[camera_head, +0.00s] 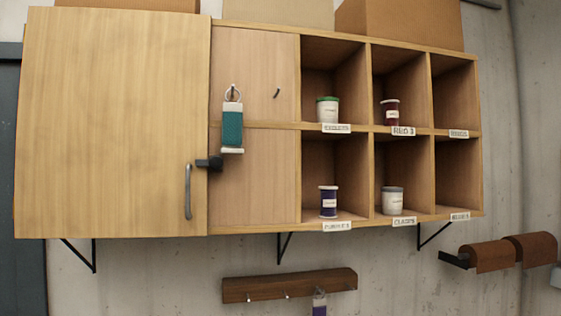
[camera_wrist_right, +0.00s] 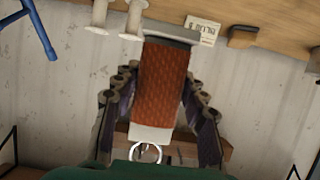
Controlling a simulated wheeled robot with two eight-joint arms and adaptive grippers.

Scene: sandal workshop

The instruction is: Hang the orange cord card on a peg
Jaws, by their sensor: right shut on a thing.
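The orange cord card (camera_wrist_right: 164,82) is in the right wrist view, an orange-brown wound block with a pale end and a metal ring (camera_wrist_right: 145,152) at the picture's bottom. My right gripper (camera_wrist_right: 161,95) is shut on it, one finger on each side. In the head view, a bare dark peg (camera_head: 277,93) sticks out of the cabinet's back panel. Left of it, a teal cord card (camera_head: 232,125) hangs by its ring on another peg (camera_head: 233,88). Neither gripper shows in the head view, and the orange card is not seen there.
The wooden cabinet door (camera_head: 112,125) with its handle stands left of the pegs. Labelled cubbies (camera_head: 455,95) to the right hold jars and spools. Below, a dark wooden rail (camera_head: 290,285) has small hooks and a purple item (camera_head: 319,302). Brown rolls (camera_head: 492,256) sit at right.

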